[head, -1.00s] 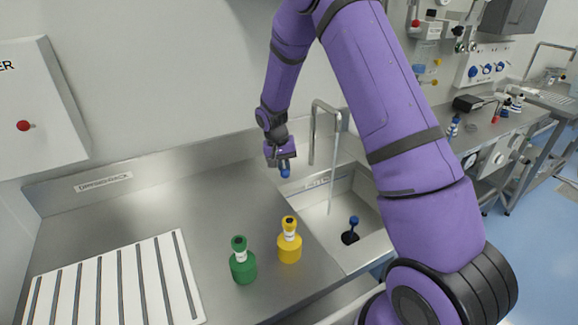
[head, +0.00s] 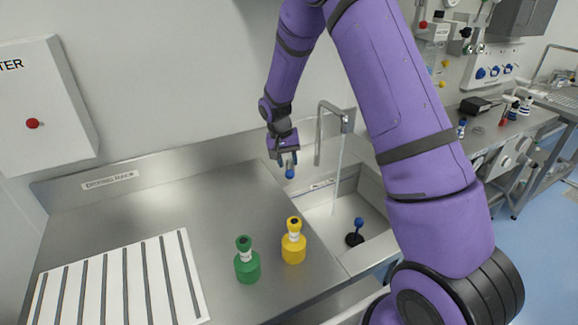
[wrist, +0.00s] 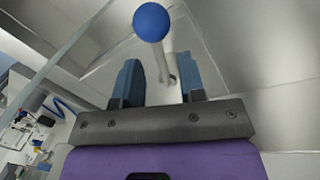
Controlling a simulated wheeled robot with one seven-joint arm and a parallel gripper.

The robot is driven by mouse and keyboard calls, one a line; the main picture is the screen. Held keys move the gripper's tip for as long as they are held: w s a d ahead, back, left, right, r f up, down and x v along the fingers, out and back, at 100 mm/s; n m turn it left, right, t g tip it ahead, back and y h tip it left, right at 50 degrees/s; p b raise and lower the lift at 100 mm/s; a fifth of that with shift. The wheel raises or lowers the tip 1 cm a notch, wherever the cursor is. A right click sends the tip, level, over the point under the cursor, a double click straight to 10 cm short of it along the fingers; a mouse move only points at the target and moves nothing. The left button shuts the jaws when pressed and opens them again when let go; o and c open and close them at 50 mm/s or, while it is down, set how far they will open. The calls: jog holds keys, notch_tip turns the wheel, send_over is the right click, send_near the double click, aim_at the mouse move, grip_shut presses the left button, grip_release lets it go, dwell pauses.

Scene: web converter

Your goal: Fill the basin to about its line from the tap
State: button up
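The tap (head: 331,104) arches over the basin (head: 375,215), and a thin clear stream (head: 338,180) falls from its spout. The tap's blue lever knob (head: 290,173) is just below my gripper (head: 287,163). My gripper is open, its two fingers apart. In the wrist view the blue knob (wrist: 151,22) on its pale stem lies beyond the fingertips, in line with the gap, not clasped. I cannot make out the water level or the line.
A yellow bottle (head: 293,246) and a green bottle (head: 247,264) stand on the steel counter left of the basin. A white slatted rack (head: 118,280) lies at the left. A wall box with a red button (head: 32,123) hangs above. My arm hides part of the basin's right side.

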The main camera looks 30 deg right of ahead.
notch_tip(320, 180, up, 8)
jog(key=a, duration=0.1)
jog(key=shift+w+a, duration=0.2)
jog(key=shift+w, duration=0.15)
jog(key=shift+s+a+f, duration=0.15)
jog(key=shift+f, duration=0.05)
dwell(0.7)
jog(key=shift+s, duration=0.15)
jog(key=f, duration=0.3)
jog(key=d+f, duration=0.1)
jog(key=f, duration=0.3)
jog(key=s+d+f, duration=0.1)
jog(key=f, duration=0.2)
jog(key=shift+f, duration=0.2)
grip_shut()
